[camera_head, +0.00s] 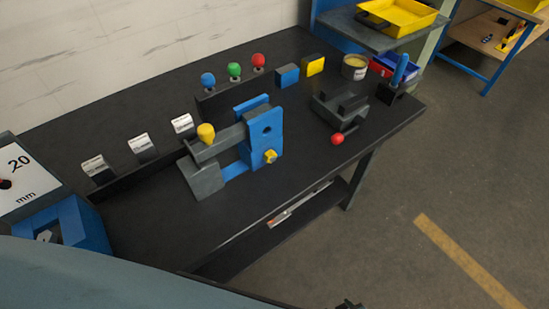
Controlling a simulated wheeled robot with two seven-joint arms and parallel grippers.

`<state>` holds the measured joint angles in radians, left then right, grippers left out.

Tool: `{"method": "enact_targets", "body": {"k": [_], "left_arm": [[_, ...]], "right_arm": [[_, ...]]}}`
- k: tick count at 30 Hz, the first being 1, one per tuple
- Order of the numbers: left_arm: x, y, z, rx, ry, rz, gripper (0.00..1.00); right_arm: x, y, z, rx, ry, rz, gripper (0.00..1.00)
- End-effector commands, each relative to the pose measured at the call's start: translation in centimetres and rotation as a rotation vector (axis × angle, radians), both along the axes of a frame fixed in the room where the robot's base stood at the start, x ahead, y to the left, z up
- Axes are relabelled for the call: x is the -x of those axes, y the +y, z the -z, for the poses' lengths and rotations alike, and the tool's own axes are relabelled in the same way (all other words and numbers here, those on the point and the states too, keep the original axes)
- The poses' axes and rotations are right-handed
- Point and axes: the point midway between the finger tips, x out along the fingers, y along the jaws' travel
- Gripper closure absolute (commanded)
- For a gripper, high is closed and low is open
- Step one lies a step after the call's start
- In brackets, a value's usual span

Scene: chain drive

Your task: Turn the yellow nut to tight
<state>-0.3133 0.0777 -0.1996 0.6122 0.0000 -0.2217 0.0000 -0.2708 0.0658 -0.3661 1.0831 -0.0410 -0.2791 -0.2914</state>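The yellow nut (270,156) sits on the front face of an upright blue block (262,130), low on that face. The block is part of a blue and dark grey fixture on the black bench. A dark grey bar (222,142) with a yellow knob (206,132) reaches left from the block. The nut is small here, and I cannot tell how tight it is. Neither gripper can be made out. A small dark shape cut off by the bottom edge (348,305) is too little to identify.
Red, green and blue ball knobs (234,70) stand behind the fixture. A grey clamp (340,108) with a red ball (337,139) is to its right. Labelled blocks (140,146) line the left. A blue-framed gauge box (70,225) is at far left. The bench front is clear.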

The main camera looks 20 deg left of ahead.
Motion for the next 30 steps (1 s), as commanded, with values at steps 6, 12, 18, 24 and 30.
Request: {"method": "enact_targets", "body": {"k": [6, 12, 18, 24, 30], "left_arm": [[-0.1, 0.0, -0.6, 0.000, -0.001, 0.001, 0.51], [-2.1, -0.1, -1.1, 0.003, -0.032, 0.001, 0.51], [-2.4, -0.2, -1.2, 0.004, -0.038, 0.001, 0.51], [-1.7, -0.1, -0.8, 0.003, -0.027, 0.001, 0.51], [-1.4, 0.0, -0.2, 0.000, -0.021, 0.002, 0.51]], "right_arm": [[-10.3, 11.1, -16.1, -0.024, -0.427, -0.320, 0.51], [-12.9, 16.8, -28.9, -0.014, -0.725, -0.480, 0.51], [-13.1, 18.6, -34.4, -0.004, -0.852, -0.532, 0.51], [-14.7, 19.9, -34.3, -0.003, -0.865, -0.535, 0.51], [-17.9, 22.1, -33.1, -0.004, -0.864, -0.534, 0.51]]}}
